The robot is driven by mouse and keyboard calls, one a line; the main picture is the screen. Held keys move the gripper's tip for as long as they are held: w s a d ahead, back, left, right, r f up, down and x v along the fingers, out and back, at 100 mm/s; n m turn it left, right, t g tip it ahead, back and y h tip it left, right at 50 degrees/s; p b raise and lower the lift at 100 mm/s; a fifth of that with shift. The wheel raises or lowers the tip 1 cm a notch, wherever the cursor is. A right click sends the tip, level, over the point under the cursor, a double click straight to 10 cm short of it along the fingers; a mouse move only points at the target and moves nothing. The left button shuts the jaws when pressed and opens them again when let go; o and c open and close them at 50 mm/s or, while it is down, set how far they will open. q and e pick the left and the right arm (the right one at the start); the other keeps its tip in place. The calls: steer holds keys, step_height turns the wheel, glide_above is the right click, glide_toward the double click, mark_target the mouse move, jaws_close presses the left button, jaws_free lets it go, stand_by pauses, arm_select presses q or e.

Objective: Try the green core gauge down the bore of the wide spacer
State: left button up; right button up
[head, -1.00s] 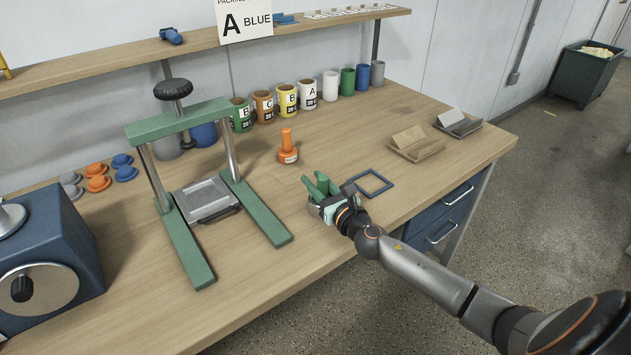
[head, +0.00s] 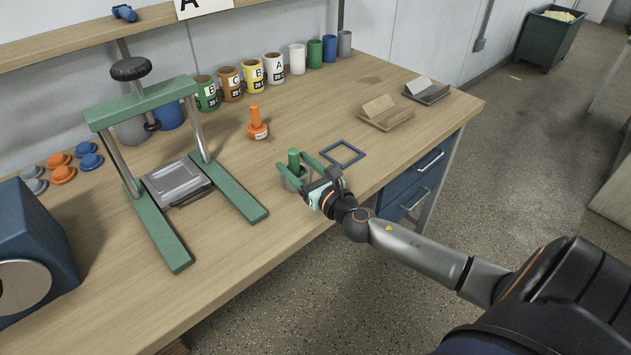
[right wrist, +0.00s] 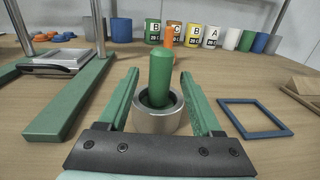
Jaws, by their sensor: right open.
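The green core gauge (head: 294,160) stands upright in the bore of the wide spacer (right wrist: 152,121), a short silvery ring on the bench; the ring also shows in the head view (head: 295,184). The right wrist view shows the gauge's rounded top and upper shaft (right wrist: 160,75) well above the rim, with a dark gap around it; its lower end is hidden inside. My right gripper (right wrist: 160,80) is open, with one green finger on either side of the gauge and apart from it. My left gripper is not in view.
A green press frame (head: 240,192) is to the left, and a blue square frame (head: 342,153) lies to the right. Several labelled cups line the wall. The bench's front edge is close to the spacer.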

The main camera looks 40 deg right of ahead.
steer(key=s, duration=0.6)
steer(key=shift+s+a+b, duration=0.1)
steer(key=shift+s+b, duration=0.25)
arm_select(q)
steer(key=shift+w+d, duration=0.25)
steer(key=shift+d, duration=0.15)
arm_select(e)
steer(key=shift+s, duration=0.85)
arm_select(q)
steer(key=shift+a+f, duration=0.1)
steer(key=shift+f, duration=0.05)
